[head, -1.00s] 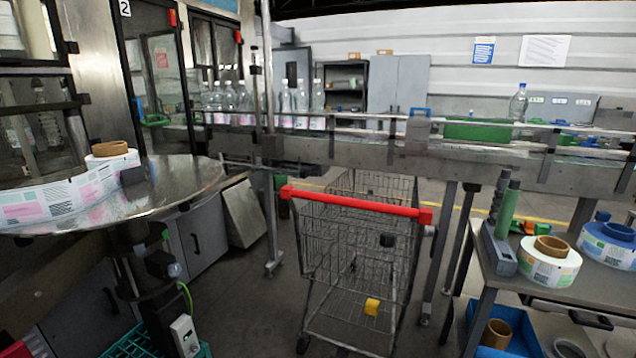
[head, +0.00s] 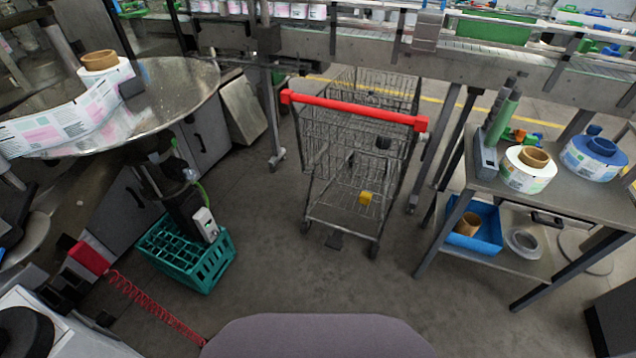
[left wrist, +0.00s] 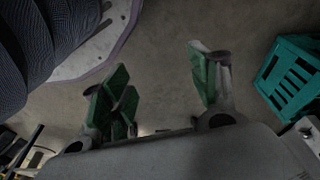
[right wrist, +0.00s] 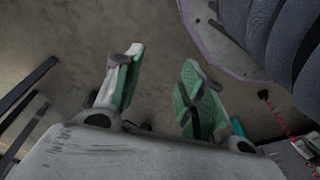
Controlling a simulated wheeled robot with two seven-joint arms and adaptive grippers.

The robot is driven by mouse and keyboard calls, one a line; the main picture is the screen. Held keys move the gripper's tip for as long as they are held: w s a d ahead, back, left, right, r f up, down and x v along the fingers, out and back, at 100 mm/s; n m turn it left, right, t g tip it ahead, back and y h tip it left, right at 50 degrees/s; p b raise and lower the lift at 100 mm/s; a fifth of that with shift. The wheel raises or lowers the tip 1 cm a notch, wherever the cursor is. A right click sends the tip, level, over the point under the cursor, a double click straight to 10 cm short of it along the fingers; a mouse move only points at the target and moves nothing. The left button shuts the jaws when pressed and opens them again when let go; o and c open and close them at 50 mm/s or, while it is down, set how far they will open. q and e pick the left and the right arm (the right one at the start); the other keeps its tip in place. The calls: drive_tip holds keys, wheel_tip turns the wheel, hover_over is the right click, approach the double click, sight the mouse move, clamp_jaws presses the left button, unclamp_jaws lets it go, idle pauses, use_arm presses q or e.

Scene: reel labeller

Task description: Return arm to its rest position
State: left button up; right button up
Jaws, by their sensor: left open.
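Neither of my arms shows in the head view. In the left wrist view my left gripper (left wrist: 160,85) has its green-padded fingers spread wide, with only bare floor between them. In the right wrist view my right gripper (right wrist: 160,85) also has its green-padded fingers spread apart, with nothing between them. Both grippers hang over grey floor beside my own base.
A shopping cart (head: 355,112) with a red handle stands ahead. A teal crate (head: 187,250) sits on the floor at left, under the round metal table (head: 185,90). A shelf table (head: 560,200) with label reels stands right. Floor between is clear.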

use_arm(q)
drive_tip(key=s+a+p, duration=0.3)
drive_tip(key=s+p, duration=0.6)
drive_tip(key=s+a+r+g+p, duration=0.1)
drive_tip(key=s+a+p, duration=0.2)
drive_tip(key=s+p, duration=0.6)
drive_tip(key=shift+s+a+r+y, duration=0.15)
drive_tip(key=shift+s+a+y, duration=0.2)
drive_tip(key=shift+s, duration=0.3)
use_arm(e)
drive_tip(key=s+d, duration=0.3)
drive_tip(key=s, duration=0.6)
drive_tip(key=s+d+r+g, duration=0.1)
drive_tip(key=s+d, duration=0.2)
drive_tip(key=s, duration=0.7)
drive_tip(key=shift+s+d+r+h, duration=0.15)
drive_tip(key=shift+d+h, duration=0.1)
drive_tip(key=shift+h, duration=0.15)
use_arm(q)
drive_tip(key=shift+s, duration=0.15)
use_arm(e)
drive_tip(key=shift+w, duration=0.2)
